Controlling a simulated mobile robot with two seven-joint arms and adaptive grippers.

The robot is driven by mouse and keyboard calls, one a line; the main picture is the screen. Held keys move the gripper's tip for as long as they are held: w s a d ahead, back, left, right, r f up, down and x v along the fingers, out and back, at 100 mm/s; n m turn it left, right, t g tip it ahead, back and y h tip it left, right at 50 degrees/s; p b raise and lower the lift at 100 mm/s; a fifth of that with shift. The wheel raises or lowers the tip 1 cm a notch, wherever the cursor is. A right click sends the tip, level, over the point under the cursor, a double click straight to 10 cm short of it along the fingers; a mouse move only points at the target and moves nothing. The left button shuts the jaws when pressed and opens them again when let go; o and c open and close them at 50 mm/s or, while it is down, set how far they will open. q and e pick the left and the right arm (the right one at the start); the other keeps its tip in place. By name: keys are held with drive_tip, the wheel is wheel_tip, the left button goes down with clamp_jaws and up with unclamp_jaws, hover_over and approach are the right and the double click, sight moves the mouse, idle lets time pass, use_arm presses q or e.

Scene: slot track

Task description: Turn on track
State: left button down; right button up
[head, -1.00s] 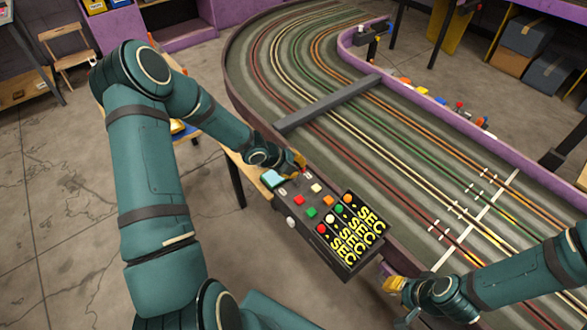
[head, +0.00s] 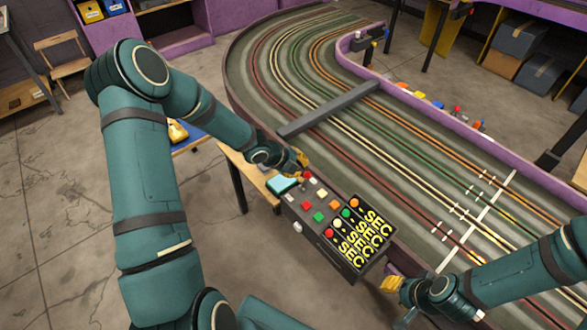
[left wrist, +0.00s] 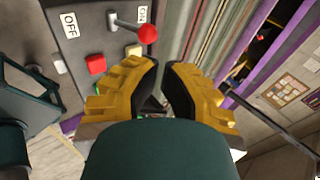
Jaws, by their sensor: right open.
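The dark track control box (head: 318,248) sits beside the slot track (head: 268,80). In the left wrist view its lever carries a red ball knob (left wrist: 147,34). The lever leans from its base toward the ON label (left wrist: 143,13), with the OFF label (left wrist: 69,25) on the other side. The knob also shows in the head view (head: 308,175). My left gripper (head: 302,158) is just beyond the knob. In the wrist view its yellow fingers (left wrist: 162,75) have a narrow, empty gap and sit apart from the knob. My right gripper (head: 391,285) is open and empty, right of the box.
Coloured buttons (head: 319,217) and SEC counters (head: 365,243) cover the box top. A light blue item (head: 282,185) lies at the box's far left end. A grey bar (head: 330,108) crosses the track. The floor to the left is mostly clear.

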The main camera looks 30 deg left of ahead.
use_arm(q)
wheel_tip(320, 180, up, 10)
drive_tip(key=s+a+p, duration=0.2)
drive_tip(key=p, duration=0.5)
drive_tip(key=shift+s+a+f, duration=0.15)
drive_tip(key=shift+s, duration=0.25)
drive_tip(key=s+d+f+n+g+h+b, duration=0.1)
drive_tip(key=s+d+f+n+g+b, duration=0.1)
drive_tip(key=s+d+f+n+b, duration=0.45)
drive_tip(key=s+d+f+n+g+b, duration=0.1)
drive_tip(key=s+d+f+n, duration=0.3)
drive_tip(key=d+f+n, duration=0.55)
drive_tip(key=s+d+f+n+g+y+b, duration=0.1)
drive_tip(key=s+d+f+n+g+b, duration=0.1)
drive_tip(key=s+n, duration=0.5)
wheel_tip(320, 180, down, 2)
drive_tip(key=shift+s+d+f+n+b, duration=0.15)
drive_tip(key=shift+s+d+n+b, duration=0.25)
drive_tip(key=shift+d+n+b, duration=0.4)
drive_tip(key=shift+a, duration=0.2)
